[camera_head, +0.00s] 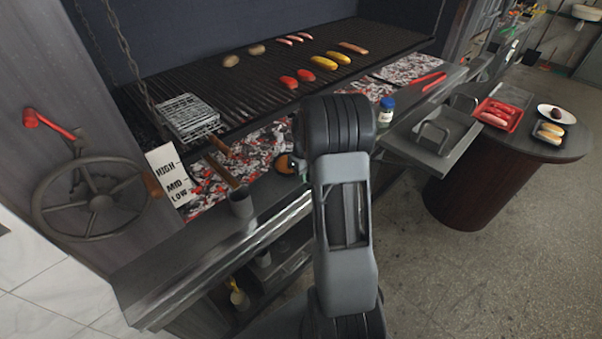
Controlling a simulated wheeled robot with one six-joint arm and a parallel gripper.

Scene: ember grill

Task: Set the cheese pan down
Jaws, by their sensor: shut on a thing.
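A small round dark pan with an orange patch (287,163), which looks like the cheese pan, shows just left of my arm, over the front part of the ember bed (240,160). Its right side and any handle are hidden behind my arm. My gripper is hidden behind my own arm link, so I cannot see its fingers or how they meet the pan. I cannot tell whether the pan touches the surface below it.
The grill grate (210,78) holds sausages, peppers and potatoes. A wire basket (187,117) sits at its left, near a grey cup (241,203) with a wooden-handled tool. A jar (386,111) and a metal tray (434,131) stand right. A round table (560,150) holds plates.

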